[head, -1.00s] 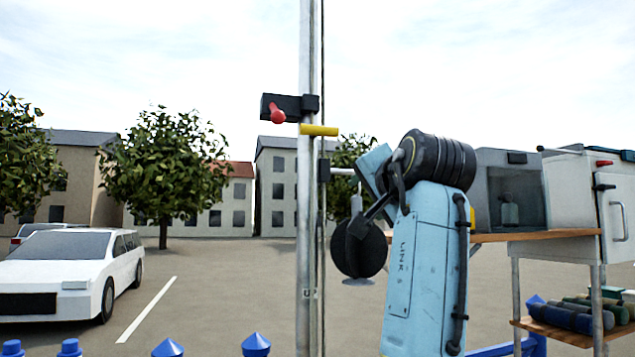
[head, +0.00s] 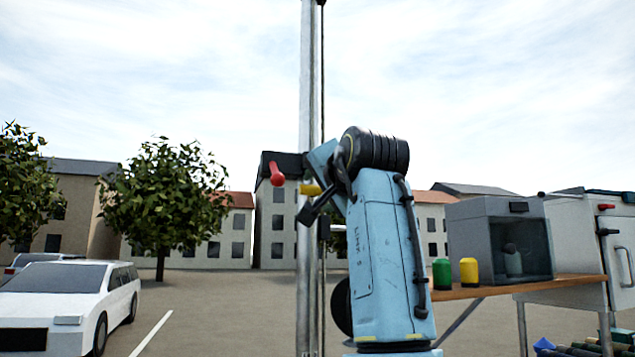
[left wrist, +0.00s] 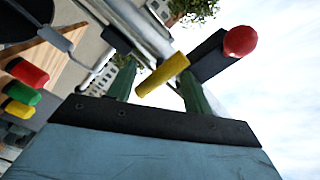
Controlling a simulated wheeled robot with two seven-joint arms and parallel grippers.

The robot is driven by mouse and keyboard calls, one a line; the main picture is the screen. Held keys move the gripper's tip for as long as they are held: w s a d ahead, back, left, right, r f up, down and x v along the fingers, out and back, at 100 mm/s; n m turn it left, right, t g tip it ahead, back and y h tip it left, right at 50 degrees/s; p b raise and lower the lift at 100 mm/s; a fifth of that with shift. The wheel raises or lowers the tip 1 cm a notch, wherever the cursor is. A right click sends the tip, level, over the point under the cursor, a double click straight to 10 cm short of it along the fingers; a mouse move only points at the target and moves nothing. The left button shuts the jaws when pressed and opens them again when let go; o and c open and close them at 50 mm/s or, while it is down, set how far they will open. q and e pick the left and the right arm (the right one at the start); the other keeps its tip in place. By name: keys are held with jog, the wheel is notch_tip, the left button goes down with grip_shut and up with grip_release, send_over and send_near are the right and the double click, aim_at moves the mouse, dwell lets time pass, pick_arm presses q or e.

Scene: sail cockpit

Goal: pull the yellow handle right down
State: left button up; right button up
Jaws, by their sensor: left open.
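The yellow handle (head: 311,190) is a short bar on the tall metal pole (head: 305,240), just below a black box with a red knob (head: 277,173). My left gripper (head: 318,192) is at the handle, coming from the right, and partly covers its right end. In the left wrist view the open green fingers of the gripper (left wrist: 158,78) stand on either side of the yellow handle (left wrist: 163,75). A gap shows beside the handle; I cannot tell whether either finger touches it. My right gripper is not in view.
The black box and red knob (left wrist: 240,41) are close beside the fingers. A thin line runs along the pole.

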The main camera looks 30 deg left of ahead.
pick_arm(q)
jog(key=shift+p+x, duration=0.3)
jog(key=shift+x, duration=0.95)
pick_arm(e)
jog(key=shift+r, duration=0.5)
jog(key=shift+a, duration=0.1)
